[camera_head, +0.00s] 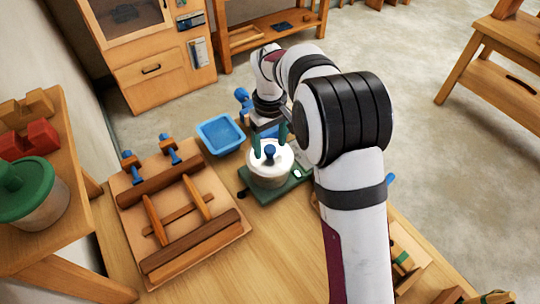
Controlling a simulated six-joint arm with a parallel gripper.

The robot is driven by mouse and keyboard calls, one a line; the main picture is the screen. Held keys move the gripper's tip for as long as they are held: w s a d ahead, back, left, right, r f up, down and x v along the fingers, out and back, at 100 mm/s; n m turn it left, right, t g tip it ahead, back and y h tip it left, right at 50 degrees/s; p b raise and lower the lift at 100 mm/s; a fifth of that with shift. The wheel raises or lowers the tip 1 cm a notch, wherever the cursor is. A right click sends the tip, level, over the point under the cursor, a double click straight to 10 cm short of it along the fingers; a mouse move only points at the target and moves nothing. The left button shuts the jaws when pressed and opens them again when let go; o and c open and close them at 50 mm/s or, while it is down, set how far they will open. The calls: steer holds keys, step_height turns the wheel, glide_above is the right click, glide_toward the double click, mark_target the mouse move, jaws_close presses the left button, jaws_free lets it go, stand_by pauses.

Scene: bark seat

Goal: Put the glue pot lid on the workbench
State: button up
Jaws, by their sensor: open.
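A white round pot (268,180) stands on a dark green base on the wooden workbench (120,262). A white lid (258,162) with a blue knob (270,152) sits on top of it; this looks like the glue pot lid. My gripper (269,142) is open just above the pot, its green fingers on either side of the knob. I cannot tell whether the fingers touch it. My arm comes in from the lower right and hides part of the bench behind the pot.
A blue tray (221,134) lies behind the pot to the left. A wooden clamp frame (180,215) with blue-handled screws fills the bench's left. A green-lidded pot (33,190) and a red block (30,138) are on the left shelf. Bare bench shows at front.

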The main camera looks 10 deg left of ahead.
steer(key=shift+f, duration=0.35)
jaws_close()
steer(key=shift+r, duration=0.15)
